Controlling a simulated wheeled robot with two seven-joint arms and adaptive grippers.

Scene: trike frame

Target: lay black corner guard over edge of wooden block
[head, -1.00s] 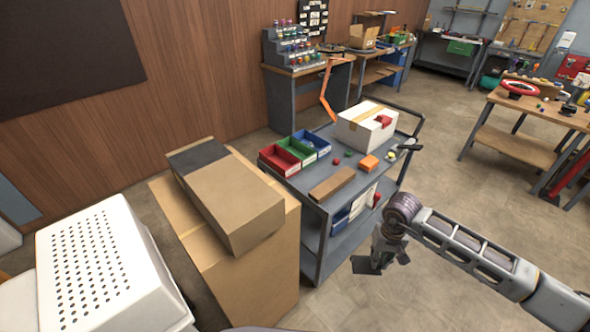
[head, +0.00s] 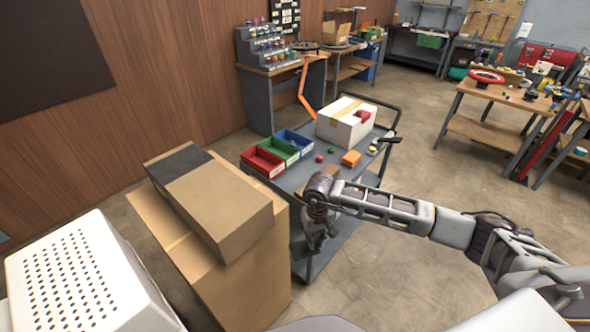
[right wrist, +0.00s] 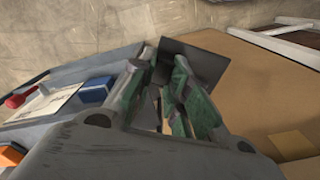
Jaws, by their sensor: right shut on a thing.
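My right gripper (head: 312,236) hangs beside the near end of the cart in the head view. In the right wrist view its fingers (right wrist: 165,85) are shut on the black corner guard (right wrist: 203,62), a dark flat plate showing beyond the fingertips. The guard is hard to make out in the head view. The wooden block (head: 304,185) lies on the cart's top, mostly hidden behind my right wrist. The guard is apart from the block. My left gripper is not in view.
The grey cart (head: 284,183) carries red (head: 262,163), green (head: 282,150) and blue (head: 299,139) bins, a white box (head: 345,124) and an orange block (head: 351,158). Stacked cardboard boxes (head: 235,212) stand left of my right gripper. Open floor lies right of the cart.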

